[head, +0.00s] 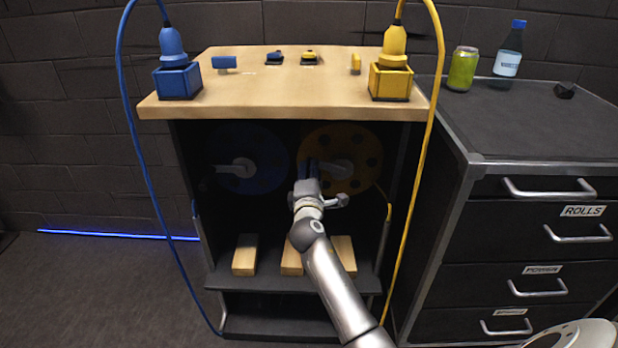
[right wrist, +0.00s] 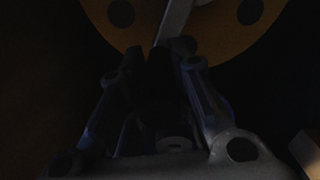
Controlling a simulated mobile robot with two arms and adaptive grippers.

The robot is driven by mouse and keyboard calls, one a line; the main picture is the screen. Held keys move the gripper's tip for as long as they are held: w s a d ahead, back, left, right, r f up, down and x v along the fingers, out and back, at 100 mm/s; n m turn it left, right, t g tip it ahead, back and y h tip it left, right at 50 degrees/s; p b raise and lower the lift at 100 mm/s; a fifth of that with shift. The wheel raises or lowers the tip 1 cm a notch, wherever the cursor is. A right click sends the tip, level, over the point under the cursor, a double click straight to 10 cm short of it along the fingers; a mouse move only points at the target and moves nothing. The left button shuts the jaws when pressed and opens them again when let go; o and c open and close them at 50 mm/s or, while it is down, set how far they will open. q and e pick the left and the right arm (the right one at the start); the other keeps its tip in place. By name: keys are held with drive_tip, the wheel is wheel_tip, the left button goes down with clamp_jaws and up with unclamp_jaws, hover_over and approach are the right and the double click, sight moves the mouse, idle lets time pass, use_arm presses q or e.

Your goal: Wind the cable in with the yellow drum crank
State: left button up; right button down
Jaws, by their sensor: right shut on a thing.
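The yellow drum (head: 345,137) is in the dark cabinet under the wooden top, on the right of the blue drum (head: 262,150). Its grey crank (head: 343,166) shows at the hub. My right gripper (head: 309,172) reaches into the cabinet at the yellow drum's left edge. In the right wrist view the gripper (right wrist: 165,52) is shut at the end of the grey crank arm (right wrist: 174,18), below the yellow disc (right wrist: 225,32). The handle between the fingers is dark and mostly hidden. The yellow cable (head: 421,160) hangs from the yellow plug (head: 395,40). My left gripper is not in view.
The yellow socket box (head: 390,84) and blue socket box (head: 178,82) stand on the wooden top (head: 270,95). Wooden blocks (head: 245,255) lie on the lower shelf. A drawer cabinet (head: 535,130) stands close on the right, with a can (head: 462,70) and bottle (head: 509,52).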

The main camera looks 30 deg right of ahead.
drive_tip(key=shift+r+m, duration=0.4)
drive_tip(key=shift+r, duration=0.4)
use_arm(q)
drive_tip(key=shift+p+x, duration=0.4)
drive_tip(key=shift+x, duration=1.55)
use_arm(e)
drive_tip(key=shift+s+d+r+m, duration=0.1)
drive_tip(key=shift+d+r+m, duration=0.2)
drive_tip(key=shift+m, duration=0.25)
drive_tip(key=shift+s+d+r+m, duration=0.1)
drive_tip(key=shift+d+r+m, duration=0.05)
drive_tip(key=shift+r+m, duration=0.35)
drive_tip(key=c, duration=1.3)
unclamp_jaws()
drive_tip(key=shift+o, duration=0.2)
drive_tip(key=shift+s+a+f, duration=0.2)
drive_tip(key=shift+s+f, duration=0.1)
drive_tip(key=shift+f, duration=0.15)
drive_tip(key=v, duration=1.1)
drive_tip(key=shift+s, duration=0.2)
drive_tip(key=shift+a+f, duration=0.15)
